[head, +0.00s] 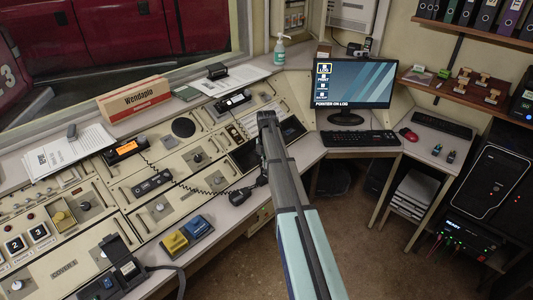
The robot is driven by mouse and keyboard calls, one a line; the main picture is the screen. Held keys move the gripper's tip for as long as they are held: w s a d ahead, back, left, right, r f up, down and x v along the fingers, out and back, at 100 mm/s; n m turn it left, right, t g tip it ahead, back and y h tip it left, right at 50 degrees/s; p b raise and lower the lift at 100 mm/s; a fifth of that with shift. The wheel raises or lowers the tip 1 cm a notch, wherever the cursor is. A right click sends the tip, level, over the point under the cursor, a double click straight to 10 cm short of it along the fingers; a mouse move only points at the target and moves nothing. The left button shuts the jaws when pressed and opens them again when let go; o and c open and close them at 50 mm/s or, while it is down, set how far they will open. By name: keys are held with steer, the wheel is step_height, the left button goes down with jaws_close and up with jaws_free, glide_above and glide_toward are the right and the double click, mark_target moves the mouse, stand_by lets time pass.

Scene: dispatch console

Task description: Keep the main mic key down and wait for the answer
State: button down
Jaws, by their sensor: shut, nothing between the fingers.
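My gripper (266,119) is at the far end of my arm, over the right part of the console (209,173). It is shut with nothing held. Its fingertips are small and partly hidden, and I cannot tell whether they touch anything. Which control is the main mic key cannot be read. A box with a yellow key (175,242) and a blue key (197,226) sits at the console's front edge, apart from my gripper. A black hand mic (240,196) on a coiled cord lies nearby. A dark desk device (125,268) stands at lower left.
A lit monitor (352,83) reads "POINTER ON LOG", with a keyboard (359,138) before it. An orange-lit radio (126,149), a "Wendapio" box (134,98), papers (70,150) and a pump bottle (280,50) are on the console.

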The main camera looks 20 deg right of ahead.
steer(key=shift+f, duration=0.75)
steer(key=shift+f+b, duration=0.4)
steer(key=shift+f, duration=0.45)
steer(key=shift+s, duration=0.15)
steer(key=shift+s+a+f, duration=0.1)
steer(key=shift+s+f, duration=0.05)
steer(key=shift+s, duration=0.05)
stand_by(0.9)
steer(key=shift+w+r+p, duration=0.1)
steer(key=shift+r+p, duration=0.2)
steer(key=shift+r, duration=0.2)
step_height(320, 180, up, 14)
steer(key=shift+w+b, duration=0.2)
steer(key=shift+b, duration=0.2)
